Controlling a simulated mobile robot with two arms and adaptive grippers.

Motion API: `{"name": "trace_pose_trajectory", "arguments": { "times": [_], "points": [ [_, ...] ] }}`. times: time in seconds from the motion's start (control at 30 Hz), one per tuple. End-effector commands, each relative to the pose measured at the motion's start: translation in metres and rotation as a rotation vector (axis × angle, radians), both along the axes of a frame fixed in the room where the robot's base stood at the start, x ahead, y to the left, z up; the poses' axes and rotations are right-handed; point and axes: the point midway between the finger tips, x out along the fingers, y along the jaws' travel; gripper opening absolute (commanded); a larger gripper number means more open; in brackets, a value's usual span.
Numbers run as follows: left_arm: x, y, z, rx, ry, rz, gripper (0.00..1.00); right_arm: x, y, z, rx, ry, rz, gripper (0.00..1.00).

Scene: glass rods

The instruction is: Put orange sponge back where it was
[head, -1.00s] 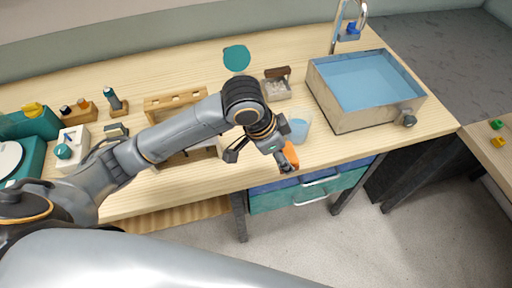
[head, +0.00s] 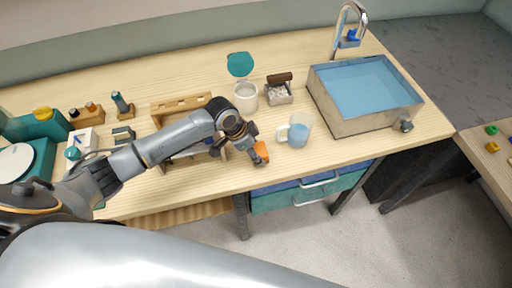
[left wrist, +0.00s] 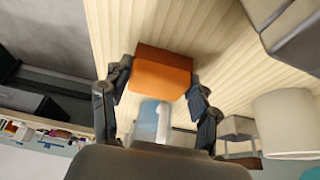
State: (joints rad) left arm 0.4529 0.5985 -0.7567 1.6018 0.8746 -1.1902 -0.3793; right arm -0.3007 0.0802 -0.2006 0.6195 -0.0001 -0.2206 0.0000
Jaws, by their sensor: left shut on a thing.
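The orange sponge (head: 262,149) is held by my left gripper (head: 254,154) over the front part of the wooden workbench, left of the glass mug. In the left wrist view the sponge (left wrist: 162,74) sits between the two fingers, a bright orange block with a darker brown-orange face. My left gripper (left wrist: 155,90) is shut on it. Whether the sponge touches the bench top is hard to tell. My right gripper is not in view.
A glass mug (head: 299,130) with bluish liquid stands just right of the sponge. Behind are a white canister (head: 246,98) with a raised teal lid and a small grey caddy (head: 279,95). A water-filled sink (head: 350,118) stands right. A wooden rack (head: 180,104) is left.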

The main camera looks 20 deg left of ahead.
Motion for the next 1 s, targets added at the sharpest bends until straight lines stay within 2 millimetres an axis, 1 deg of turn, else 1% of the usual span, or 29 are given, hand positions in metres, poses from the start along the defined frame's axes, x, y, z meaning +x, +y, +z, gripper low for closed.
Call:
{"name": "trace_pose_trajectory", "arguments": {
  "times": [0.37, 0.4, 0.5, 0.83, 0.93, 1.0],
  "points": [
    [0.000, -0.001, -0.006, -0.001, -0.001, -0.001, 0.39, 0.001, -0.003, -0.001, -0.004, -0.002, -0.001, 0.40],
    [0.000, -0.001, -0.005, -0.001, -0.001, -0.001, 0.64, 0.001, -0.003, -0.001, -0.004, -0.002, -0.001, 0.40],
    [0.000, -0.001, -0.005, -0.001, -0.001, -0.001, 0.83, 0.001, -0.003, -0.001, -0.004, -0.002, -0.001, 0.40],
    [0.000, -0.001, -0.004, -0.001, -0.001, -0.001, 0.83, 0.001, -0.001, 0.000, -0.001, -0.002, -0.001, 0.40],
    [0.000, 0.001, 0.002, 0.000, -0.002, -0.001, 0.83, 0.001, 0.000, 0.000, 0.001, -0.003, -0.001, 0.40],
    [-0.002, 0.004, 0.010, 0.000, -0.003, 0.000, 0.83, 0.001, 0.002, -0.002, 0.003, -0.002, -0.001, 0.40]
  ]
}}
